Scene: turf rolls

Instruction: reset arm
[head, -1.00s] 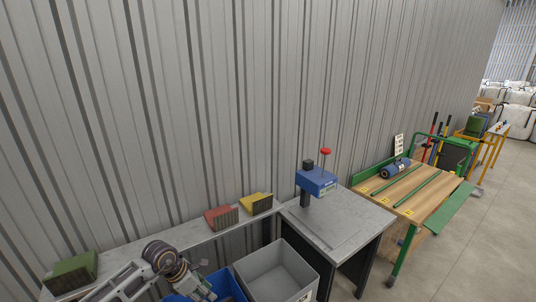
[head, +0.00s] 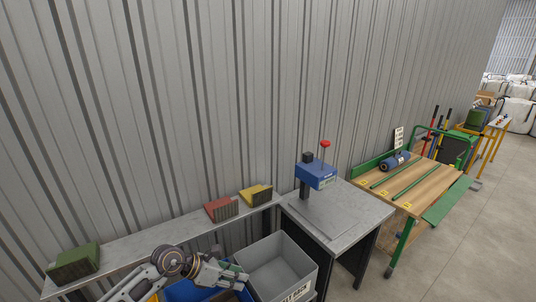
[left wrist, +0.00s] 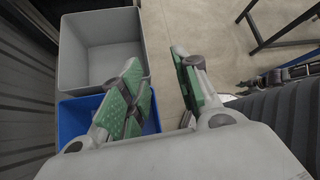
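My left gripper (head: 238,276) is in the lower middle of the head view, at the end of my left arm, pointing right over the bins. In the left wrist view its two green-padded fingers (left wrist: 164,80) stand apart with bare floor showing between them, so it is open and empty. Below it are a blue bin (head: 183,292) and a grey bin (head: 297,258). Both also show in the left wrist view, the blue bin (left wrist: 72,120) partly behind the left finger and the grey bin (left wrist: 75,65) farther out. My right gripper is in neither view.
A narrow shelf (head: 145,241) along the metal wall holds green (head: 74,263), red (head: 221,209) and yellow (head: 256,195) blocks. A grey table (head: 350,215) with a blue device (head: 316,174) stands right of the bins. A wooden-topped bench (head: 425,188) is beyond.

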